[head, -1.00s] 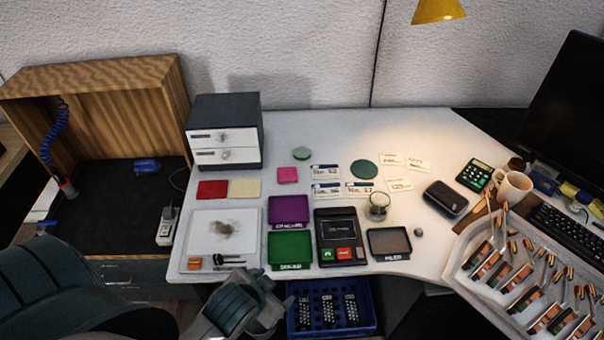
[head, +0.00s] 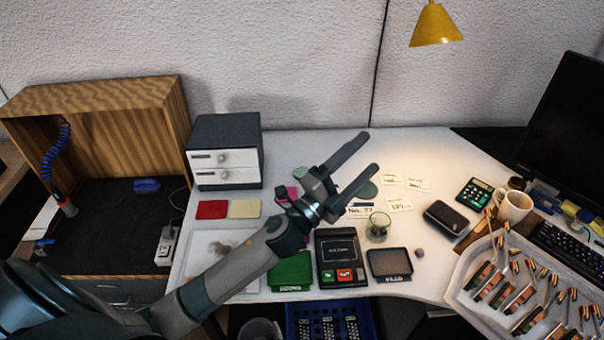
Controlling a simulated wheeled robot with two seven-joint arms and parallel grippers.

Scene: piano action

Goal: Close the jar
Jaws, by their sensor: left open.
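The open glass jar (head: 378,229) stands upright on the desk right of the black device, with no lid on it and something greenish inside. A smaller round green piece (head: 301,171), which may be the lid, is mostly hidden behind my left gripper. My left gripper (head: 371,152) is open and empty. Its two fingers point up and right, over the desk behind the jar, and do not touch it. My right gripper is not in view.
A black device (head: 341,258), a dark tray (head: 390,263) and a green tray (head: 290,272) lie along the front. A black case (head: 445,218) and a white mug (head: 514,207) are to the right. A two-drawer box (head: 226,152) stands back left.

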